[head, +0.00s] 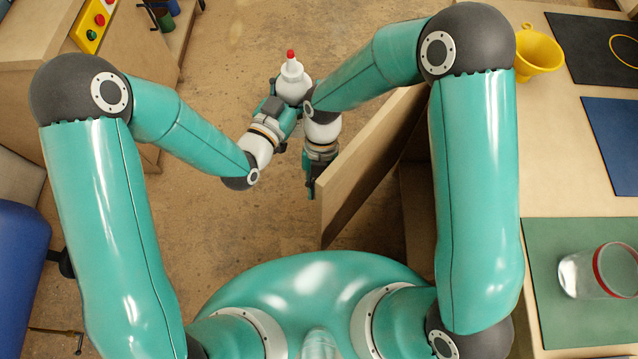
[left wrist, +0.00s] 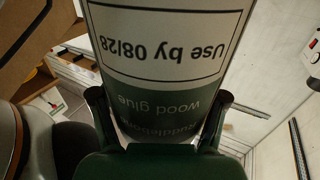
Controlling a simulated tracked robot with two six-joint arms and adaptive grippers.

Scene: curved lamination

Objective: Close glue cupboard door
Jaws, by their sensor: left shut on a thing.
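The glue cupboard door (head: 372,152) is a pale wooden panel. It stands open at an angle, beside the cupboard's dark opening. My left gripper (head: 287,105) is shut on a white glue bottle (head: 292,84) with a red tip, held up over the floor. In the left wrist view the fingers clasp the bottle (left wrist: 165,60), whose label reads "wood glue" and "Use by 08/28" upside down. My right gripper (head: 311,188) points down beside the door's free edge. I cannot tell whether it touches the door, and its fingers are too small to read.
The worktop on the right holds a yellow funnel (head: 538,52), a dark mat (head: 590,45), a blue mat (head: 615,140) and a green mat (head: 560,245) with a clear red-rimmed jar (head: 600,272). A button panel (head: 95,22) is at the top left. Open floor (head: 235,215) lies left of the door.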

